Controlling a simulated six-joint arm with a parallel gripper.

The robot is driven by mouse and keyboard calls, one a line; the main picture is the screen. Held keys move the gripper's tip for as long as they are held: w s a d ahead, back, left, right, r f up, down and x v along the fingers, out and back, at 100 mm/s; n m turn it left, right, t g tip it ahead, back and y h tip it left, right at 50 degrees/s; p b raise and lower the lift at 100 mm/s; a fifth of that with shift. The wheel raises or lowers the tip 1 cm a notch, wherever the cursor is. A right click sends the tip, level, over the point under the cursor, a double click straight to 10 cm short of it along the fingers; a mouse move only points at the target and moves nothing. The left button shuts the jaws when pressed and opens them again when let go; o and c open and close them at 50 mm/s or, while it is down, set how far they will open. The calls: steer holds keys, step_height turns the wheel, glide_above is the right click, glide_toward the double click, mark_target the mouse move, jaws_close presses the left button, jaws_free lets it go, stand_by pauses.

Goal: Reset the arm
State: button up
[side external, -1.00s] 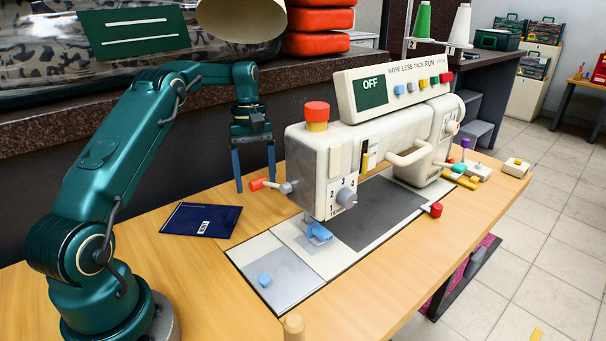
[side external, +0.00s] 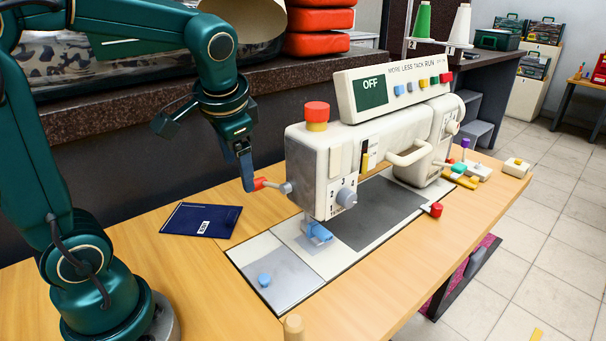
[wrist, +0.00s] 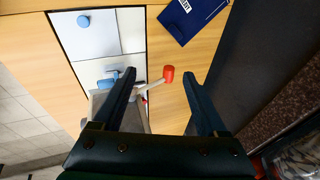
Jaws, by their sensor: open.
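My gripper (side external: 246,167) hangs pointing down at the left end of the white sewing machine (side external: 322,160), close to the red-tipped lever (side external: 260,183). In the side view one finger overlaps the lever's red tip; whether they touch cannot be told there. In the wrist view my gripper (wrist: 168,82) has its two dark fingers spread wide with nothing held. There the red lever tip (wrist: 169,73) shows between the fingers and beyond them. The machine's panel (side external: 373,90) reads OFF.
A dark blue packet (side external: 201,220) lies flat on the wooden table (side external: 180,270) left of the machine. A stone-topped ledge (side external: 110,110) runs behind, with a bagged camouflage bundle (side external: 65,70) and stacked red cushions (side external: 318,20). The table's front left is clear.

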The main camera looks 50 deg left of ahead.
steer(key=s+d+f+t+h, duration=0.1)
steer(key=s+d+t+h, duration=0.2)
steer(key=s+d, duration=0.5)
steer(key=shift+s+d+n+h, duration=0.2)
steer(key=shift+d+n+h, duration=0.15)
steer(key=shift+d, duration=0.75)
